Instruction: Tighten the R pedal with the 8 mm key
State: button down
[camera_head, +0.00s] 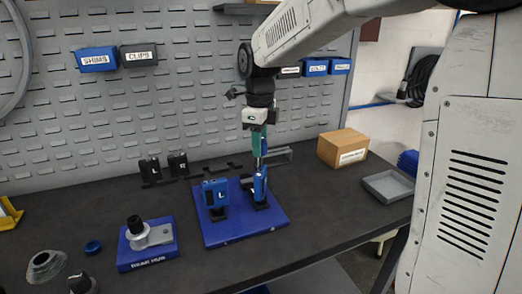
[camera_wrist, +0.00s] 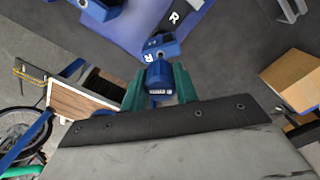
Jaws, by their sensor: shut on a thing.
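My gripper (camera_head: 259,148) points straight down and is shut on a key with a blue handle (camera_wrist: 158,76); its small label is too blurred to read. The key's thin shaft reaches down to the blue R pedal (camera_head: 260,186), which stands upright on a blue plate (camera_head: 243,236). In the wrist view the R pedal (camera_wrist: 152,52) is just beyond the key's handle. Whether the key's tip is seated in it is hidden. The L pedal (camera_head: 215,191) stands to the left on the same plate, apart from my gripper.
A blue stand with a grey part (camera_head: 150,236) is left of the plate. Two black holders (camera_head: 165,168) stand behind. A cardboard box (camera_head: 343,147) and an empty grey tray (camera_head: 388,186) are at the right. A pegboard (camera_head: 110,110) closes off the back.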

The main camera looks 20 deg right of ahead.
jog(key=n, duration=0.3)
jog(key=shift+n, duration=0.4)
jog(key=n, duration=0.8)
jog(key=shift+s, duration=0.1)
jog(key=shift+n, duration=2.1)
jog(key=shift+f, duration=0.4)
jog(key=c, duration=1.7)
grip_release()
grip_shut()
